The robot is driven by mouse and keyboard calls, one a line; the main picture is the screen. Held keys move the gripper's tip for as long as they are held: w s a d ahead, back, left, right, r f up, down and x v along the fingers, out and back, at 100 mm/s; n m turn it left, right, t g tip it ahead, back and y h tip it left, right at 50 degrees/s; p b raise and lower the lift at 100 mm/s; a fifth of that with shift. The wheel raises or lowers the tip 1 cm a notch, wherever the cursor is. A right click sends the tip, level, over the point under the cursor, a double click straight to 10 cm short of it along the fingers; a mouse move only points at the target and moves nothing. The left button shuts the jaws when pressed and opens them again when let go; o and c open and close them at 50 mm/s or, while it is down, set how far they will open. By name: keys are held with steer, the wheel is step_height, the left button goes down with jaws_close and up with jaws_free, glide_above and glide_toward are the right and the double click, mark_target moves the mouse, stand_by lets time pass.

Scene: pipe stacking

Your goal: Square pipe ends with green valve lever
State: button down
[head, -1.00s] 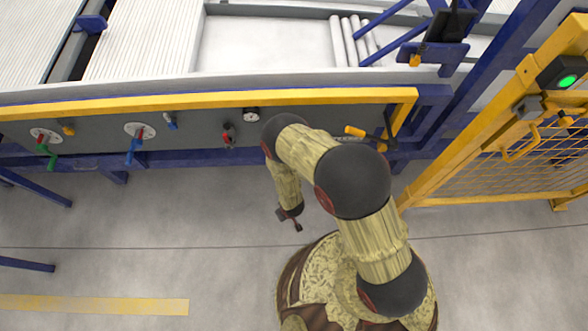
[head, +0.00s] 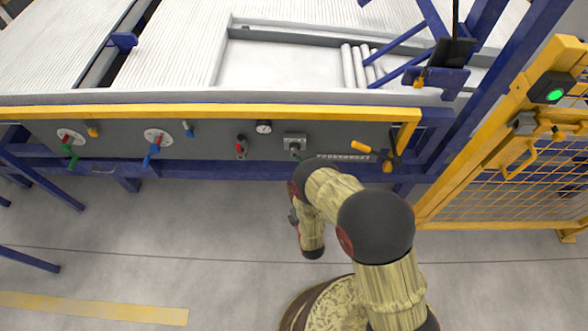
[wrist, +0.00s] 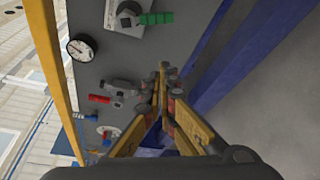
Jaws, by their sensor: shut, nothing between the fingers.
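A valve on a square grey plate (head: 295,141) is on the dark panel. Its green lever (wrist: 157,18) shows at the top of the wrist view. A second green lever (head: 70,158) hangs from a round, red-marked fitting at the panel's far left in the head view. My gripper (wrist: 165,80) is shut and empty, its fingers together at the tips. It is apart from the square-plate valve, which lies above the fingertips in the wrist view. In the head view my gripper (head: 293,218) is small and partly hidden by the arm, below the panel.
The panel also bears a round gauge (head: 264,127), a red valve (head: 241,146), a blue lever (head: 150,155) and a yellow handle (head: 362,147). Blue frame beams run beneath. A yellow mesh fence (head: 500,185) stands at right. The floor in front is clear.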

mark_target(298, 157)
steer(key=b+x, duration=0.4)
steer(key=x, duration=0.6)
steer(key=shift+d+r+b, duration=0.15)
steer(key=shift+d+r, duration=0.1)
steer(key=shift+d, duration=0.35)
steer(key=shift+d+r+b, duration=0.1)
steer(key=shift+d+r, duration=0.1)
steer(key=shift+d, duration=0.45)
steer(key=shift+d+r+b, duration=0.15)
steer(key=shift+d+r, duration=0.1)
steer(key=shift+d, duration=0.35)
